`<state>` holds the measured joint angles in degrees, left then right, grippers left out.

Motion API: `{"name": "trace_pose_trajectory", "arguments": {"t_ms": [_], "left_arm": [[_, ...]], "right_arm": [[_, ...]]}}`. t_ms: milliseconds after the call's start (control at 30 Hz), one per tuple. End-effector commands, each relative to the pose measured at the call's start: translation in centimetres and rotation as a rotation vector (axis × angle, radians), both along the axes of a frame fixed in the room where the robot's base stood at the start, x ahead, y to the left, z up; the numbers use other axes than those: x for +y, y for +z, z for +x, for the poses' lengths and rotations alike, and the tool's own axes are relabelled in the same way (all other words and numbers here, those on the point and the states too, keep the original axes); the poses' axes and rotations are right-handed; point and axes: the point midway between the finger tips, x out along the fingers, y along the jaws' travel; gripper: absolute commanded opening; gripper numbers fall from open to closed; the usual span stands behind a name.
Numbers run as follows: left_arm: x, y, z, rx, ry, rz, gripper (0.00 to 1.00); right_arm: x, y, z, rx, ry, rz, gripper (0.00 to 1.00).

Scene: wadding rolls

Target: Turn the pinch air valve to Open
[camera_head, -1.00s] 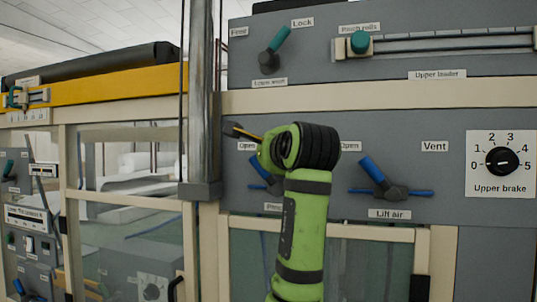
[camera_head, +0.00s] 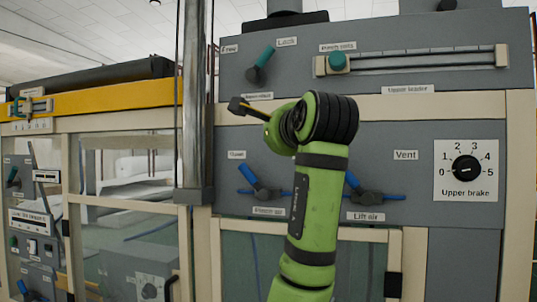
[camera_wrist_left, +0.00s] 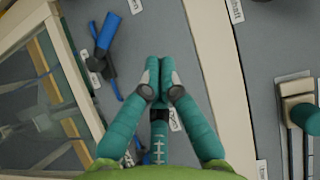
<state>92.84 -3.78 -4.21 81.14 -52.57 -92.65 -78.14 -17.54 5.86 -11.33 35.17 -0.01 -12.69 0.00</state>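The pinch air valve (camera_head: 250,177) has a blue lever on a dark hub on the grey panel. Its lever leans up and left towards the Open label (camera_head: 237,155). The Pinch air label (camera_head: 268,211) is below it. My left gripper (camera_head: 238,104) is above the valve, in front of the cream strip, and apart from the lever. In the left wrist view the teal fingertips (camera_wrist_left: 154,78) are together with nothing between them, and the blue lever (camera_wrist_left: 107,35) lies up and left of them. My right gripper is not in view.
The lift air valve (camera_head: 367,194) is to the right, partly behind my left arm. A black brake knob (camera_head: 466,169) is further right. A teal lever (camera_head: 260,66) and a slider knob (camera_head: 337,62) are on the upper panel. A metal post (camera_head: 193,100) stands left of the valve.

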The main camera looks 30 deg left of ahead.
Motion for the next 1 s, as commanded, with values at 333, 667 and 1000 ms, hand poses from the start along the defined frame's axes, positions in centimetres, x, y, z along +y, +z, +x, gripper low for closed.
{"name": "trace_pose_trajectory", "arguments": {"t_ms": [333, 667, 1000], "left_arm": [[-2.5, 1.3, -2.7, 0.001, 0.001, 0.0, 0.0], [-2.6, 1.4, -2.8, 0.003, 0.002, 0.0, 0.0], [-2.6, 1.4, -2.8, 0.001, 0.001, 0.0, 0.0]], "right_arm": [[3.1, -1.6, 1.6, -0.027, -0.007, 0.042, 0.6], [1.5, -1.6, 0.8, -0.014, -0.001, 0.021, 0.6], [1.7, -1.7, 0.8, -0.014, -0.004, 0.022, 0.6]]}}
